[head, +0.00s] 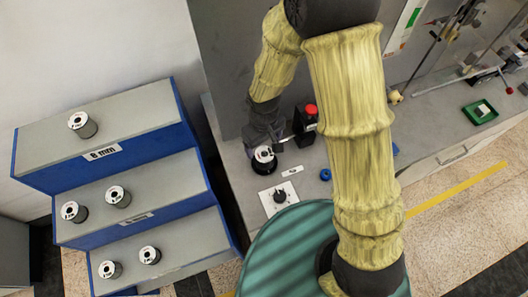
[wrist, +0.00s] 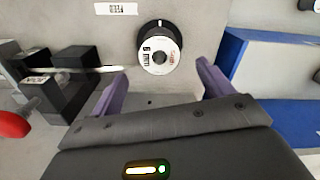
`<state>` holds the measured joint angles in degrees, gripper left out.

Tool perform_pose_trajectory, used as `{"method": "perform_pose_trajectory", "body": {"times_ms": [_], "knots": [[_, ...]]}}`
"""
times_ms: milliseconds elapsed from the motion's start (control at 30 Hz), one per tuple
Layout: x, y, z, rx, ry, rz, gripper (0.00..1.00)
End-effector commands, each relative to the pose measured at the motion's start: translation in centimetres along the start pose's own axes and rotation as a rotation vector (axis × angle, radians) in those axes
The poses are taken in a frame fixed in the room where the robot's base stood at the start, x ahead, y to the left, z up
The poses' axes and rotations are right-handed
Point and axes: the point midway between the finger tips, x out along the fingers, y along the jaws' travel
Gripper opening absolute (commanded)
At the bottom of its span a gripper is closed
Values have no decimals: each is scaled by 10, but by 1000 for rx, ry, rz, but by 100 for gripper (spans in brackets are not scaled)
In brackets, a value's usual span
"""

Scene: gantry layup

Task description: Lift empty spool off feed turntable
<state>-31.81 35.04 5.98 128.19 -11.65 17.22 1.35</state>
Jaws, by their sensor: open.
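A spool with a white printed top flange (head: 264,155) stands upright on the black feed turntable (head: 264,168) on the grey bench. In the wrist view the spool (wrist: 160,54) is seen near end-on, ahead of my fingers and roughly centred between them. Whether any filament is wound on it is hidden by the flange. My gripper (head: 266,143) is just above and behind the spool in the head view. Its two purple fingers (wrist: 160,85) are spread wide in the wrist view, with nothing between them and no visible contact with the spool.
A black box with a red button (head: 305,122) stands close right of my gripper. A white plate with a black post (head: 280,196) and a blue ring (head: 325,174) are nearby. A blue-edged stepped rack (head: 130,190) holding several spools is at left. A green tray (head: 480,112) lies far right.

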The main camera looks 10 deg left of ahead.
Motion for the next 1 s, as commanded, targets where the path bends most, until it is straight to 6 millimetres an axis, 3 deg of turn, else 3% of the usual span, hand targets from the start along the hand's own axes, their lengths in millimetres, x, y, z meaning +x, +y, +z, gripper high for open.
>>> {"method": "perform_pose_trajectory", "body": {"times_ms": [433, 867, 1000], "knots": [[60, 0, 1, -1, -5, 0, 80], [70, 0, 0, 0, 0, 1, 80], [70, 0, 0, 0, 0, 1, 54]]}}
